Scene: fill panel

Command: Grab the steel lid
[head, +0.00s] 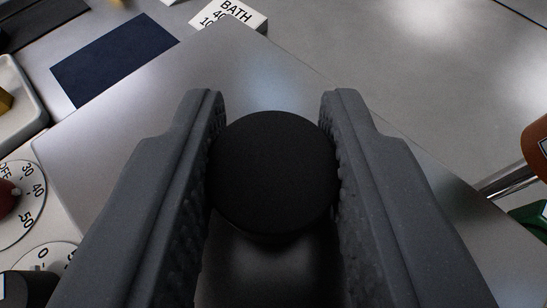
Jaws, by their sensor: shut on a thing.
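The steel lid (130,150) is a flat, brushed grey plate that fills the middle of the head view. A round black knob (273,172) stands on it. My gripper (272,105) is shut on this knob, with one ribbed finger against its left side and the other against its right. The fingers hide parts of the lid on both sides. I cannot tell whether the lid rests on the surface below or is raised.
A white block marked "BATH" (231,14) is behind the lid. A dark blue rectangle (113,58) lies at upper left. A white tray (22,100) and dials (32,205) are at left. An orange-brown part (537,150) and a metal rod (503,180) are at right.

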